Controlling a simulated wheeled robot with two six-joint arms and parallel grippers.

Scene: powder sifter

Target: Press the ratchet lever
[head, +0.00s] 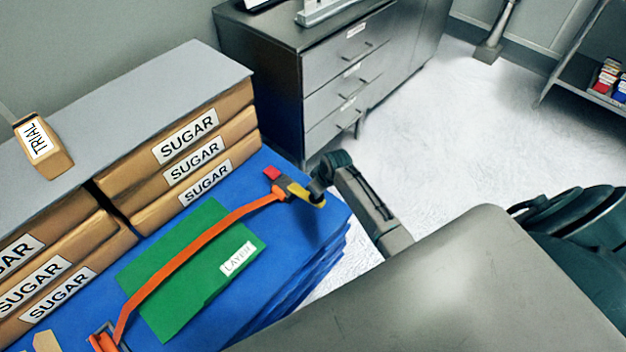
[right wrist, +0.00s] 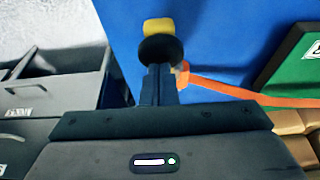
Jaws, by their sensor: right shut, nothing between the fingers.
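The ratchet (head: 277,188) sits at the right end of an orange strap (head: 190,250) on the blue stack (head: 320,240). Its yellow lever (head: 308,196) points right toward the stack's corner. My right gripper (head: 319,182) is shut and empty, right at the lever's outer end. In the right wrist view the yellow lever end (right wrist: 158,25) shows just beyond the dark fingertips (right wrist: 159,52), which hide part of the lever; I cannot tell whether they touch it. The ratchet body is mostly hidden there. My left gripper is not in view.
A green sheet marked LAYER (head: 180,285) lies under the strap. Brown SUGAR packs (head: 190,165) stand behind under a grey board (head: 150,90), with a TRIAL block (head: 45,150) on it. A dark drawer cabinet (head: 345,85) stands behind; open floor (head: 480,130) lies right.

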